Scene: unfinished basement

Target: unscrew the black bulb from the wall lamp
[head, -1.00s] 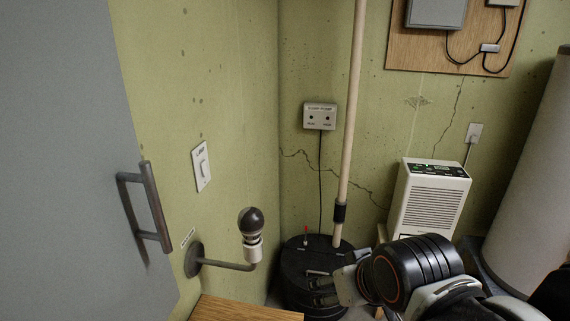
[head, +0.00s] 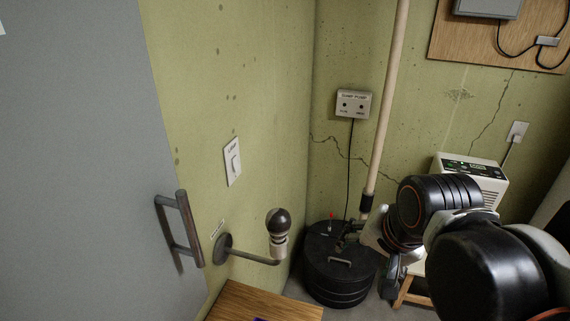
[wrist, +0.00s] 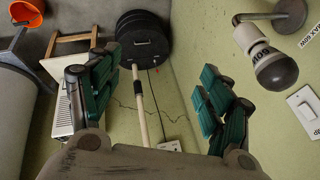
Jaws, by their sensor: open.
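The black bulb (head: 278,221) sits upright in the white socket of the wall lamp (head: 255,258), whose bent arm comes out of a round plate on the green wall. In the wrist view the bulb (wrist: 275,70) shows at the upper right, with the lamp's socket (wrist: 247,36) beside it. My gripper (head: 352,238) is to the right of the bulb in the head view, apart from it. In the wrist view its two green-padded fingers (wrist: 160,98) are spread wide with nothing between them, and the bulb lies outside them, past the right finger.
A light switch (head: 233,161) is on the wall above the lamp. A grey door with a handle (head: 179,228) is at left. A wooden top (head: 262,303) lies below the lamp. A black sump lid (head: 335,275), a pale pole (head: 385,110) and a white dehumidifier (head: 470,178) stand behind my gripper.

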